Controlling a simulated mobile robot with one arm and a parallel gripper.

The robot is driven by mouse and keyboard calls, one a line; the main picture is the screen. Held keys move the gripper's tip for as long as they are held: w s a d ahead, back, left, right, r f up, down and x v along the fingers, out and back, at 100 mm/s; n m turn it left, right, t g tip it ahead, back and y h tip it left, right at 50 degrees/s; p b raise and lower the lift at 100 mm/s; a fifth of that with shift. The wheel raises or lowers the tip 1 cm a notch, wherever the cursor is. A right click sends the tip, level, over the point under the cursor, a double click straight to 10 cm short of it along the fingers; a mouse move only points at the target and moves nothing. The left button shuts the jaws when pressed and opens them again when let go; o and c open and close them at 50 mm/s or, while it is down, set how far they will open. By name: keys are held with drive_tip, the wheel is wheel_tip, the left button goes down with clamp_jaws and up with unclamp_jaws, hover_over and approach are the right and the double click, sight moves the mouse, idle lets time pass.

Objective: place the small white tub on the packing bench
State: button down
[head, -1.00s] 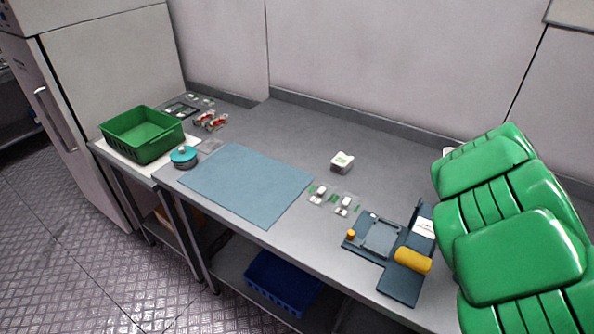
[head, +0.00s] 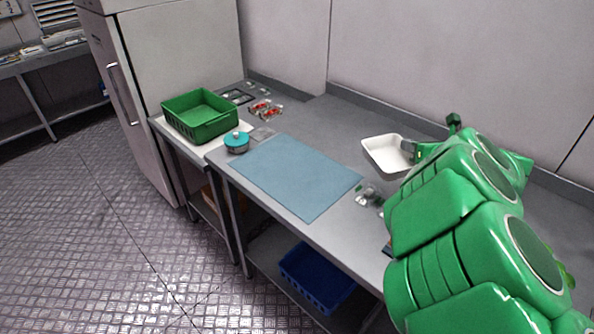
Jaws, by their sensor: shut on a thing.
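The small white tub (head: 381,158) shows in the head view, right of centre, over the rear part of the packing bench (head: 322,122). It is open at the top and looks empty. My gripper (head: 417,154) is shut on its right side. My green arm hides much of the gripper and the right part of the bench. I cannot tell whether the tub's base touches the bench top or hangs above it.
A blue mat (head: 295,176) lies on the bench, with a teal-lidded round container (head: 237,143) to its left. A green crate (head: 200,117) stands at the left end. Small clear packs (head: 367,196) lie right of the mat. A blue crate (head: 316,279) sits on the lower shelf.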

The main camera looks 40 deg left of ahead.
sight(371, 149)
drive_tip(key=s+a+n+g, duration=0.1)
drive_tip(key=s+a, duration=0.1)
drive_tip(key=s, duration=0.1)
drive_tip(key=s+a+n+g, duration=0.1)
drive_tip(key=s+a, duration=0.1)
drive_tip(key=s+a+n+g+y, duration=0.1)
drive_tip(key=s+a, duration=0.2)
drive_tip(key=shift+s+f, duration=0.1)
drive_tip(key=shift+s, duration=0.25)
drive_tip(key=s+a+n+g, duration=0.3)
drive_tip(key=s+a+g, duration=0.15)
drive_tip(key=s, duration=0.55)
drive_tip(key=shift+t, duration=0.25)
drive_tip(key=shift+w+a+f, duration=1.5)
drive_tip(key=shift+a+f, duration=0.15)
drive_tip(key=shift+a, duration=0.15)
drive_tip(key=shift+w+a+f, duration=1.5)
drive_tip(key=shift+a+f, duration=0.15)
drive_tip(key=shift+a, duration=0.1)
drive_tip(key=shift+w+a+f, duration=1.5)
drive_tip(key=shift+a+f, duration=0.15)
drive_tip(key=shift+a, duration=0.15)
drive_tip(key=shift+w+a+f, duration=0.2)
drive_tip(key=shift+a+f, duration=0.05)
drive_tip(key=shift+f, duration=1.65)
drive_tip(key=c, duration=1.3)
unclamp_jaws()
